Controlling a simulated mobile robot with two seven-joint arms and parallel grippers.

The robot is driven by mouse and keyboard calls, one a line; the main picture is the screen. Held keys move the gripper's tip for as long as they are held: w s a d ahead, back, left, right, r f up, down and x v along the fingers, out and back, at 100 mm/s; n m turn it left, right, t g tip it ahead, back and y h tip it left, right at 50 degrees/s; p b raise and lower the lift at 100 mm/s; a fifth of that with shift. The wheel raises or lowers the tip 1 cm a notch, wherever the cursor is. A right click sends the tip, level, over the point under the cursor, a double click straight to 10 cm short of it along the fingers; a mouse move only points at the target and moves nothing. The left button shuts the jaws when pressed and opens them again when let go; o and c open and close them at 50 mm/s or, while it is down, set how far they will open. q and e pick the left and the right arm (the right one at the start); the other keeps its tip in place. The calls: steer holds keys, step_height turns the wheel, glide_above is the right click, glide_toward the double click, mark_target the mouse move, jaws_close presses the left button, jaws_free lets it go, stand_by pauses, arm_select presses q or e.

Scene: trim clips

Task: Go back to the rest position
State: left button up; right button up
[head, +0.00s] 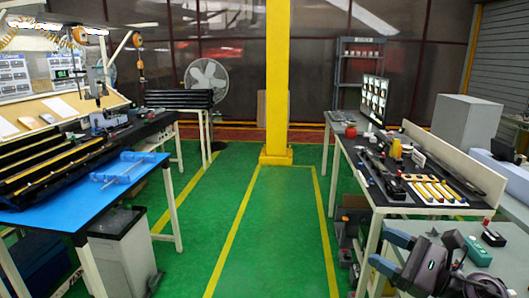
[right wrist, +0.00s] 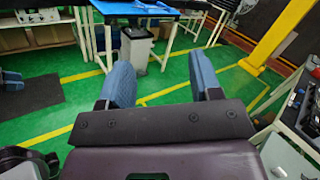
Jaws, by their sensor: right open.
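My right gripper (head: 381,250) is at the bottom right of the head view, beside the near grey table. Its two blue fingers are apart with nothing between them. In the right wrist view the right gripper (right wrist: 160,80) also shows open and empty, pointing out over the green floor. My left gripper is not in the head view. I cannot make out any trim clip for certain.
A green box (head: 478,250) and a dark box with a red top (head: 493,237) are near my right arm. A tool table (head: 437,210) stands behind them. A blue-topped bench (head: 75,208) is at left, a yellow column (head: 277,80) ahead. The middle floor is clear.

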steer(key=s+d+f+n+t+h, duration=0.1)
steer(key=s+d+f+n+h, duration=0.4)
steer(key=n, duration=0.7)
steer(key=s+d+f+n+t+h, duration=0.1)
steer(key=f+n+h, duration=0.2)
steer(key=n+h, duration=0.65)
steer(key=s+d+f+n+h, duration=0.2)
steer(key=d+f+n+h, duration=0.15)
steer(key=n, duration=1.05)
steer(key=s+a+f+m+g+y, duration=0.1)
steer(key=s+a+f+m+g, duration=0.2)
steer(key=s+f+m+g, duration=0.5)
steer(key=s+a+f+m+g+y, duration=0.25)
steer(key=s+m, duration=0.35)
steer(key=s, duration=0.5)
steer(key=w+f+t+b, duration=0.3)
steer(key=f+b, duration=0.2)
steer(key=f, duration=0.6)
steer(key=w+f+n+t+b, duration=0.1)
steer(key=w+f+t+b, duration=0.3)
steer(key=f, duration=0.6)
steer(key=shift+a+f+b, duration=0.2)
steer(key=shift+f+b, duration=0.2)
steer(key=shift+b, duration=0.1)
